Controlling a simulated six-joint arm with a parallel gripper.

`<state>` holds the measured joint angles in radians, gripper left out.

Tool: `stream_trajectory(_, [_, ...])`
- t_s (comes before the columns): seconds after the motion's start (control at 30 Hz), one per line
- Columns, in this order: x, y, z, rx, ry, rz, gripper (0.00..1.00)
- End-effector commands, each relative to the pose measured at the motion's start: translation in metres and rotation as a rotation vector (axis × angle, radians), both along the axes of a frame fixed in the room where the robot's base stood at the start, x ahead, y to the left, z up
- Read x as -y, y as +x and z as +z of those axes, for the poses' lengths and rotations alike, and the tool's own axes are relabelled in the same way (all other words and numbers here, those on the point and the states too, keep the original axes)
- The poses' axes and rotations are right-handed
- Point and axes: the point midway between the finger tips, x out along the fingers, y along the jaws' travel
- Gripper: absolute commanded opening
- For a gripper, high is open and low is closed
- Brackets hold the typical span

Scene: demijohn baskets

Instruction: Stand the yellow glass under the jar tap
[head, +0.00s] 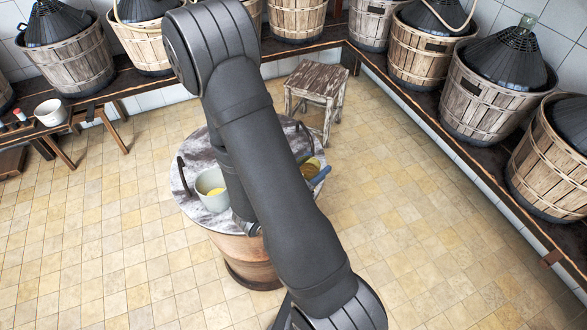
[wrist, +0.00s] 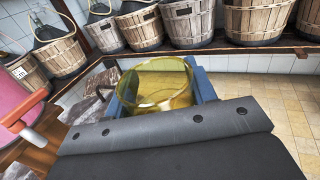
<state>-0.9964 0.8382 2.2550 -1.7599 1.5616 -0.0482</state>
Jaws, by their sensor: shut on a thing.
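The yellow glass (wrist: 155,88) is see-through and sits between the blue fingers of my gripper (wrist: 165,85) in the wrist view. My gripper is shut on it. My arm hides the middle of the table in the head view.
The round barrel table (head: 185,160) has a grey-white top. A pale bowl (head: 206,203) with something yellow in it stands on its left part. A wooden stool (head: 317,83) stands behind. Basketed demijohns (head: 495,100) line the wall benches. Tiled floor is open around the table.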

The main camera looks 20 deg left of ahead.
Motion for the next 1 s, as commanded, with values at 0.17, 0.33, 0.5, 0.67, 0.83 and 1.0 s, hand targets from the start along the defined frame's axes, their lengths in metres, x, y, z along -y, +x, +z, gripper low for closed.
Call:
stream_trajectory(0.17, [0.012,0.003,0.008,0.000,-0.001,0.015,0.20])
stream_trajectory(0.33, [-0.006,0.010,0.000,-0.002,-0.002,0.138,0.20])
stream_trajectory(0.5, [-0.044,0.014,-0.021,-0.005,-0.006,0.355,0.20])
stream_trajectory(0.67, [-0.078,0.008,-0.044,-0.005,-0.006,0.553,0.20])
stream_trajectory(0.83, [-0.102,-0.002,-0.062,-0.004,-0.006,0.704,0.20])
stream_trajectory(1.0, [-0.113,-0.008,-0.070,-0.001,-0.005,0.771,0.20])
